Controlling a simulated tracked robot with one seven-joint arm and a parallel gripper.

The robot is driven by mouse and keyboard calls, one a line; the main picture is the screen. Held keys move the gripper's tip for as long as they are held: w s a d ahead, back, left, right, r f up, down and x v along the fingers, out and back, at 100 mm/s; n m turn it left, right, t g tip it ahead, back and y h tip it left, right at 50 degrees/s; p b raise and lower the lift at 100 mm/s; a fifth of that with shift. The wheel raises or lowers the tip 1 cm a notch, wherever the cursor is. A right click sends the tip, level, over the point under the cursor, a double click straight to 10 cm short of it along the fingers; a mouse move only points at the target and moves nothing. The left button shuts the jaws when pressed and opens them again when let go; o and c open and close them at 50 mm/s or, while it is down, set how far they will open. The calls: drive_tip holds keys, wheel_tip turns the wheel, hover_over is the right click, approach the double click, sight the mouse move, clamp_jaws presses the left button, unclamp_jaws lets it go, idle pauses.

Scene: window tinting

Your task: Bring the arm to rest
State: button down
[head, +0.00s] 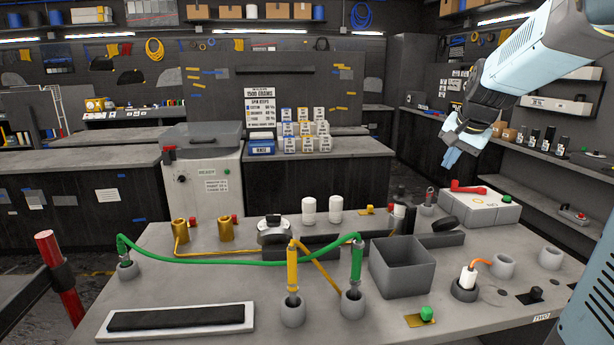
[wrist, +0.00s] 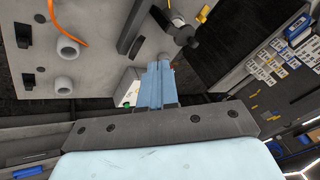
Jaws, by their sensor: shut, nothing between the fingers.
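My gripper (head: 452,158) hangs from my pale blue arm at the upper right of the head view, above and behind the right part of the grey workbench (head: 460,305). Its blue fingers are together with nothing between them, and they point down and to the left. In the wrist view the closed fingers (wrist: 157,84) stand at the centre. The gripper touches nothing that I can see.
On the bench are a grey open bin (head: 402,268), a yellow probe (head: 292,268), a green probe (head: 356,262) with a green cable, and a white box with a red handle (head: 480,206). A shelf with bottles (head: 550,138) runs along the right wall. Air around the gripper looks clear.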

drive_tip(key=s+a+f+n, duration=0.2)
drive_tip(key=s+a+n, duration=0.2)
drive_tip(key=s, duration=0.9)
drive_tip(key=s+a+f+n, duration=0.2)
drive_tip(key=s+a+n, duration=0.2)
drive_tip(key=s, duration=1)
drive_tip(key=a, duration=0.3)
drive_tip(key=shift+f, duration=0.2)
drive_tip(key=shift+s, duration=0.1)
